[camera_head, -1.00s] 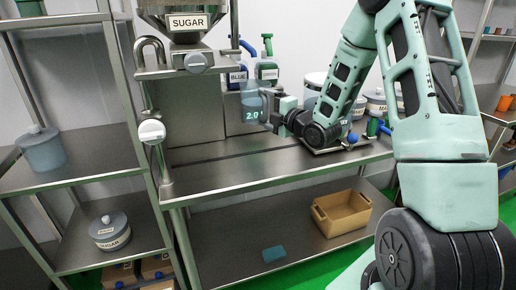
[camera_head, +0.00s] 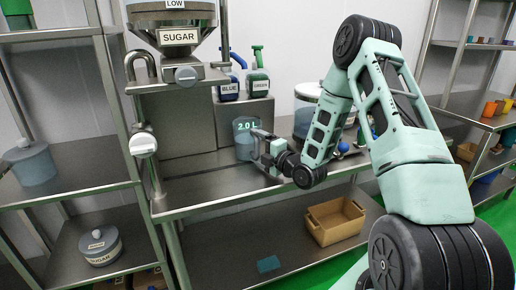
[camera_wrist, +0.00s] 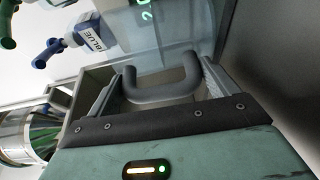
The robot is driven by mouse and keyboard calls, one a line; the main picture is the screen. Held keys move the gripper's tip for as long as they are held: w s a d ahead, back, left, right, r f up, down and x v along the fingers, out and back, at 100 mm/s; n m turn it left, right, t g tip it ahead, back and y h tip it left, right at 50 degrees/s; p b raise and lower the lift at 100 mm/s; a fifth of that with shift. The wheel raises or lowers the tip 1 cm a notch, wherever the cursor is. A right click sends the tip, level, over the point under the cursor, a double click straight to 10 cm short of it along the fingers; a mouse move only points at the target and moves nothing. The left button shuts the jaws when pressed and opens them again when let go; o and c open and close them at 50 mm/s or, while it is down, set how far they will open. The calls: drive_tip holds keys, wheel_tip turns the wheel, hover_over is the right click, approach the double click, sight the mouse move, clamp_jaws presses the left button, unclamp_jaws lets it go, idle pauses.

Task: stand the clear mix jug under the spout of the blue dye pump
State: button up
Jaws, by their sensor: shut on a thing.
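The clear mix jug (camera_head: 246,138), marked 2.0 L, is upright in front of the metal block below the pumps. I cannot tell whether its base touches the counter. My gripper (camera_head: 262,148) is shut on the jug's grey handle, from the right. In the wrist view the handle (camera_wrist: 163,86) lies between the fingers of my gripper (camera_wrist: 158,92), and the jug wall (camera_wrist: 185,35) is beyond. The blue dye pump (camera_head: 228,88) stands on the block, behind and left of the jug. It also shows in the wrist view (camera_wrist: 92,36).
A green pump (camera_head: 258,82) stands right of the blue one on the block (camera_head: 258,108). The sugar hopper (camera_head: 178,38) and its post stand to the left. A white-lidded tub (camera_head: 308,92) is behind my arm. Bare counter (camera_head: 200,180) lies left of the jug.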

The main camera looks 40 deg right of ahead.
drive_tip(key=o, duration=1.2)
drive_tip(key=shift+f, duration=0.1)
drive_tip(key=s, duration=0.4)
drive_tip(key=s+d+b, duration=0.1)
drive_tip(key=s, duration=0.3)
drive_tip(key=s+b, duration=0.1)
drive_tip(key=s, duration=0.3)
drive_tip(key=shift+d, duration=0.15)
